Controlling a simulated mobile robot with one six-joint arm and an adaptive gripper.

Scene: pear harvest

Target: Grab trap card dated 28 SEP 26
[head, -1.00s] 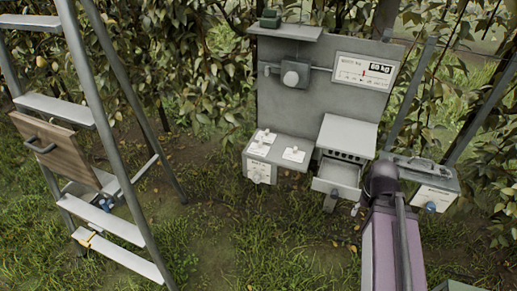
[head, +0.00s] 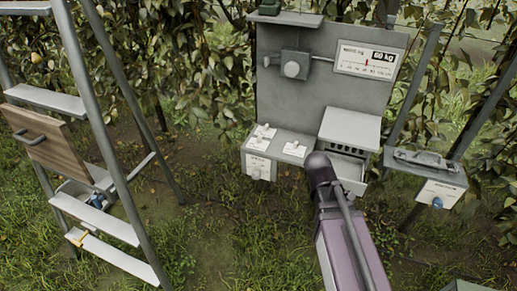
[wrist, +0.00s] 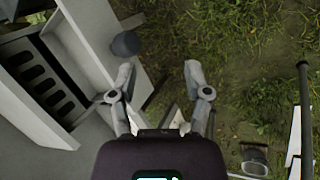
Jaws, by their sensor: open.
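White cards (head: 294,148) lie on top of a low grey box left of the slotted unit in the head view. Another card (head: 261,139) lies beside it on the same box. Their print is too small to read, so I cannot tell which is dated 28 SEP 26. My gripper (wrist: 160,84) is open and empty in the wrist view, its two fingers apart over grass. No card is clearly seen between the fingers. In the head view my arm stands in front of the open drawer, and my gripper is not visible there.
A grey box with a handle (head: 425,162) stands right. A ladder (head: 66,104) with a wooden panel (head: 43,147) stands left. Grass between is open.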

